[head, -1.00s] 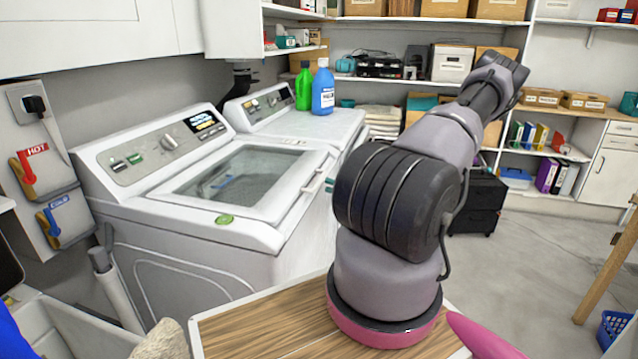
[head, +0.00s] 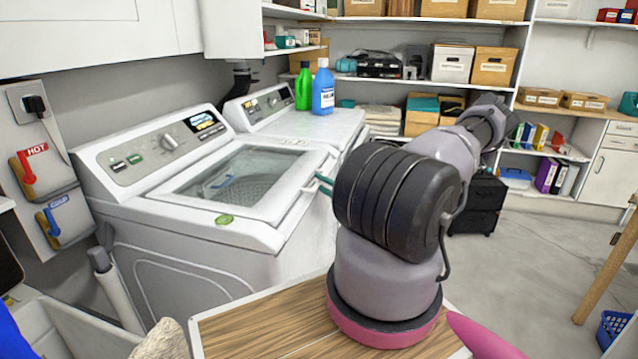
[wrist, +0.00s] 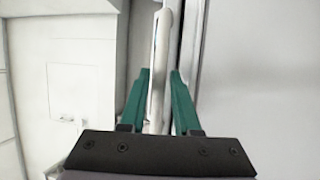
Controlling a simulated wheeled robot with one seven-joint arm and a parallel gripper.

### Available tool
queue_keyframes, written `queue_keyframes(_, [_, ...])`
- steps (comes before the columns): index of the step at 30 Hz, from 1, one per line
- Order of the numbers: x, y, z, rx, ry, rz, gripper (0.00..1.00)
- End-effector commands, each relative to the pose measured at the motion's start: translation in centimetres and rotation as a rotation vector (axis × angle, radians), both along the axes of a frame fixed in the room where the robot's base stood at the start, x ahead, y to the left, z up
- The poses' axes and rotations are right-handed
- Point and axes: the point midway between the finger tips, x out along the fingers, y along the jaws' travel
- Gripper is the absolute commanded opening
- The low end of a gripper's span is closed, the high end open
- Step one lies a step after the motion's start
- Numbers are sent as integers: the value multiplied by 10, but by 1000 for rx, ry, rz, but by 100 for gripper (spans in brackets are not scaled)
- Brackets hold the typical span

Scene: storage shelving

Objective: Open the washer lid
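The white washer (head: 200,235) nearest me stands at left in the head view. Its glass-topped lid (head: 235,180) lies down over the drum, with a white rim along its right front edge. My gripper's green fingers (head: 323,183) show at that right edge, partly hidden behind my arm. A small gap seems to show beside the right finger; firm contact is not clear.
A second white machine (head: 345,128) stands behind, with a green bottle (head: 304,87) and a blue bottle (head: 323,90) on top. The washer's control panel (head: 165,145) rises behind the lid. A wooden-topped surface (head: 265,325) is in front. Open floor (head: 530,250) lies to the right.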

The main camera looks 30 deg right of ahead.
Motion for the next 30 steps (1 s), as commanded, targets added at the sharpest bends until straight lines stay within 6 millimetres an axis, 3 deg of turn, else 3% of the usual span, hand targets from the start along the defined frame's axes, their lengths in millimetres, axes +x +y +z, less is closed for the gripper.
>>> queue_keyframes(12, [9,4,2,0,0,1,31])
queue_keyframes(15, [9,4,2,0,0,1,0])
queue_keyframes(30, [9,4,2,0,0,1,0])
